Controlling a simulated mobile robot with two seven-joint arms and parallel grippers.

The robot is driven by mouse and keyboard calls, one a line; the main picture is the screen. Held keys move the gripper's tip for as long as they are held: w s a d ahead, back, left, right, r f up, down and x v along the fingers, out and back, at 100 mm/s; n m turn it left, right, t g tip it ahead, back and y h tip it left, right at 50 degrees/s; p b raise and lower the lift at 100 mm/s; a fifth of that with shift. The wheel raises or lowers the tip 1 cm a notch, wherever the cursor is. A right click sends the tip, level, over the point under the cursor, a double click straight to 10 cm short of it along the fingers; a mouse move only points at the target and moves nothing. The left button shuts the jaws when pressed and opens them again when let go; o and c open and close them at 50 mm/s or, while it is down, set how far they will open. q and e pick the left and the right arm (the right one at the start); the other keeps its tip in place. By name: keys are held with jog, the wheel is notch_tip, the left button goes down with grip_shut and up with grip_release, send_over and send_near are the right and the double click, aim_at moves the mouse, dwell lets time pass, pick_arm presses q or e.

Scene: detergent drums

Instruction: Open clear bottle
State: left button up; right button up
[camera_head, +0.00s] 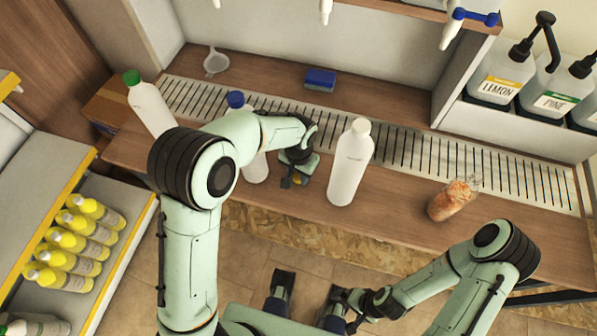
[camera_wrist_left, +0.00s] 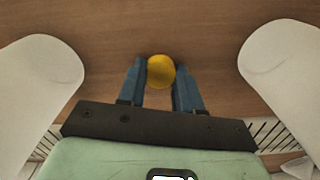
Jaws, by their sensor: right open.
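A clear bottle (camera_head: 453,200) with orange-pink contents stands at the right of the wooden counter, leaning in the picture; I cannot tell if it is tilted. Its neck shows no coloured cap. My left gripper (camera_head: 296,181) is over the counter between two white bottles, well left of the clear bottle.
A white bottle (camera_head: 350,165) stands right of my left gripper. A blue-capped bottle (camera_head: 256,168) is close on its left, partly hidden by my arm. A green-capped bottle (camera_head: 151,108) stands farther left. A slotted grate (camera_head: 410,150) and blue sponge (camera_head: 320,79) lie behind.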

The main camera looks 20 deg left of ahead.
aim_at(299, 176)
pick_arm(q)
jog(key=o, duration=0.4)
notch_tip(299, 176, up, 12)
jog(key=p, duration=0.2)
jog(key=shift+r, duration=0.2)
